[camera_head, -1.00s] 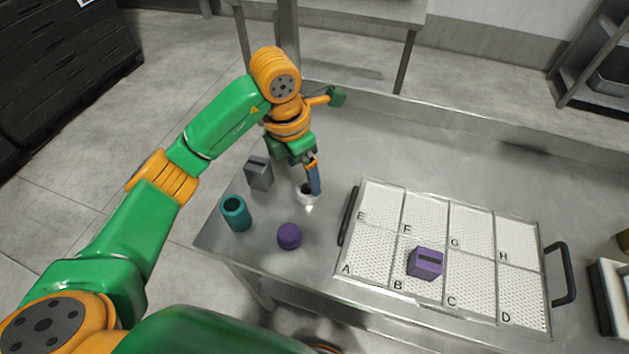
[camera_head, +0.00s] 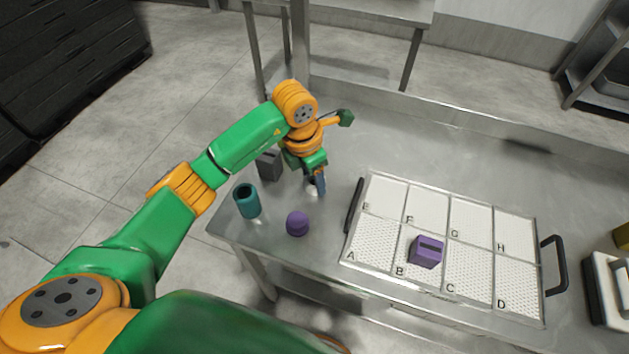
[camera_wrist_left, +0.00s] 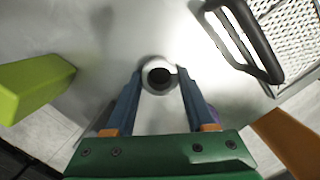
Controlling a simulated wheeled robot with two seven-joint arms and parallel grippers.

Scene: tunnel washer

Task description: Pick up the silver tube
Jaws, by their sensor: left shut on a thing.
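The silver tube stands upright on the metal table, and its round open end (camera_wrist_left: 159,75) shows in the left wrist view. My left gripper (camera_head: 318,188) is at the tube, with its two blue fingers shut on the tube's opposite sides; it also shows in the left wrist view (camera_wrist_left: 158,90). In the head view the fingers hide most of the tube. I cannot tell whether the tube's foot touches the table. My right gripper is not in view.
A teal tube (camera_head: 247,202), a purple round piece (camera_head: 297,224) and a grey slotted block (camera_head: 269,165) stand close to the gripper. A tray (camera_head: 346,262) with lettered cells and black handles lies to the right, with a purple slotted block (camera_head: 427,252) in cell B. The table behind the tray is clear.

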